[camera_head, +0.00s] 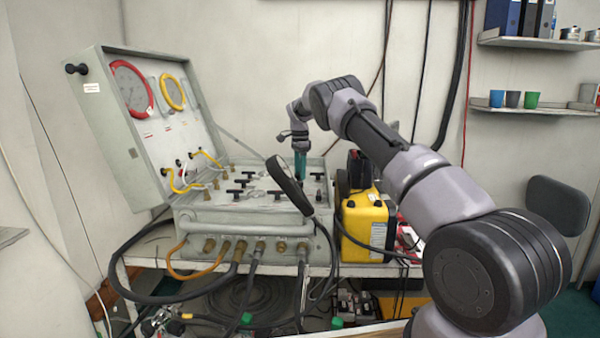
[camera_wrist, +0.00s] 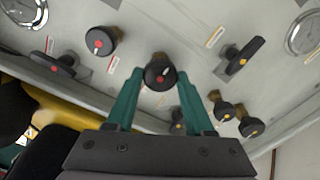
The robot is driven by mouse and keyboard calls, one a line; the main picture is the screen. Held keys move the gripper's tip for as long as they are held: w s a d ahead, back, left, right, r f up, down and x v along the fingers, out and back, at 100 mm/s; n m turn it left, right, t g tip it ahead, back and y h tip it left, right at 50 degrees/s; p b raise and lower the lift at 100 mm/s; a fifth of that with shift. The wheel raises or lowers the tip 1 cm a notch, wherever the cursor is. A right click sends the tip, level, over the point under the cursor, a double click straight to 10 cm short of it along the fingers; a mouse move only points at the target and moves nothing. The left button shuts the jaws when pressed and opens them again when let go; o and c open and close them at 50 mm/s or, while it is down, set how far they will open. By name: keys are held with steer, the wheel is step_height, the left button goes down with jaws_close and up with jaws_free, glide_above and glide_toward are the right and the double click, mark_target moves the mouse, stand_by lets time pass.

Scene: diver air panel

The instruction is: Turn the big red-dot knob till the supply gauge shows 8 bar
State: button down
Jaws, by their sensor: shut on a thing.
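In the wrist view, a round black knob with a red dot (camera_wrist: 160,72) sits between the teal fingertips of my gripper (camera_wrist: 160,80), which is shut on it. Another round black red-dot knob (camera_wrist: 100,40) stands to its left, clear of the fingers. In the head view, my gripper (camera_head: 301,165) points down onto the grey panel (camera_head: 250,213), and the held knob is hidden. The lid carries a large red-ringed gauge (camera_head: 131,88) and a yellow-ringed gauge (camera_head: 173,92). Their readings are too small to tell, and I cannot tell which is the supply gauge.
A black bar handle with a red dot (camera_wrist: 54,66) and one with an orange dot (camera_wrist: 241,60) flank the knobs. Small orange-dot knobs (camera_wrist: 225,112) sit close to the right finger. A yellow case (camera_head: 366,228) stands right of the panel; hoses hang in front.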

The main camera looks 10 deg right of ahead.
steer(key=shift+c, duration=1.4)
jaws_free()
step_height(320, 180, up, 11)
steer(key=s+d+r+n+t+y, duration=0.1)
steer(key=s+d+r, duration=0.2)
steer(key=r, duration=0.4)
steer(key=s+d+r+n+t, duration=0.1)
steer(key=s+d+r, duration=0.3)
steer(key=r, duration=0.3)
steer(key=s+d+r+n+t+y, duration=0.1)
steer(key=s+r, duration=0.3)
steer(key=s, duration=0.4)
steer(key=s+d+r+n+t, duration=0.1)
steer(key=s+d+r+n, duration=0.1)
steer(key=s+r, duration=0.45)
steer(key=s+f+n+t, duration=0.1)
steer(key=s+f+n, duration=0.15)
steer(key=s, duration=1.35)
steer(key=s+f+n+t, duration=0.1)
steer(key=s+f, duration=0.3)
steer(key=s, duration=0.3)
steer(key=s+a+f+n+t, duration=0.1)
steer(key=s+f+n, duration=0.1)
steer(key=s, duration=0.6)
steer(key=shift+f, duration=0.85)
